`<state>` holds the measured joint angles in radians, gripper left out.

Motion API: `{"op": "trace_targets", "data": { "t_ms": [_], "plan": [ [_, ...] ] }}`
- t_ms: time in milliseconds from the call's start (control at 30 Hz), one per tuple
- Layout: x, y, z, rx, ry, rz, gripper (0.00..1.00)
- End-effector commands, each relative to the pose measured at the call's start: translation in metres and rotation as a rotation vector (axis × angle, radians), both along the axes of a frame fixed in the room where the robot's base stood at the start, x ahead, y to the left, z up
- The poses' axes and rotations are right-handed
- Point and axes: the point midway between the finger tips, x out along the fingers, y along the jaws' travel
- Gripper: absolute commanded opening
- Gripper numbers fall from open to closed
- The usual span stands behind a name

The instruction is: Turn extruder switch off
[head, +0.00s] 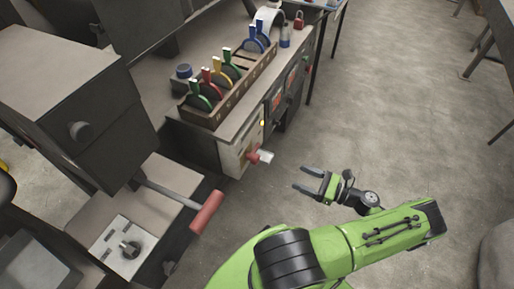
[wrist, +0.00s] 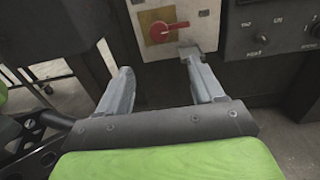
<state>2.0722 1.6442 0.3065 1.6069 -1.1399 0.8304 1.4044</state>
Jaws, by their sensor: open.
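A red rotary switch (wrist: 167,31) sits on a pale control box in the wrist view, its handle lying roughly horizontal. I take it to be the extruder switch, though no label naming it is readable. In the head view the red switch (head: 254,157) sticks out from the box front, below the bench top. My gripper (head: 303,178) is open and empty, to the right of the switch and apart from it. In the wrist view my gripper (wrist: 158,66) has its fingers spread, pointing toward the box, with the switch above the gap between the fingertips.
A dark panel with knobs (wrist: 261,39) stands right of the box. A wooden rack (head: 215,115) with coloured-handled tools is on the bench above. A lever with a red grip (head: 206,212) juts out at the left, near my arm. Open floor (head: 370,120) lies to the right.

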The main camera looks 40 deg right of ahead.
Motion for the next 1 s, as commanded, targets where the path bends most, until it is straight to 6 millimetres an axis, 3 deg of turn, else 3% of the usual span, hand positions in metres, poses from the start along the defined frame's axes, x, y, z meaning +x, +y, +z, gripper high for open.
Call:
{"op": "trace_targets", "data": {
  "t_ms": [167,700,1000],
  "plan": [
    [0.015,0.006,0.001,0.008,-0.005,-0.003,0.67],
    [0.134,0.049,-0.001,0.005,-0.002,-0.001,0.67],
    [0.148,0.053,0.0,0.004,-0.002,-0.005,0.67]
  ]
}}
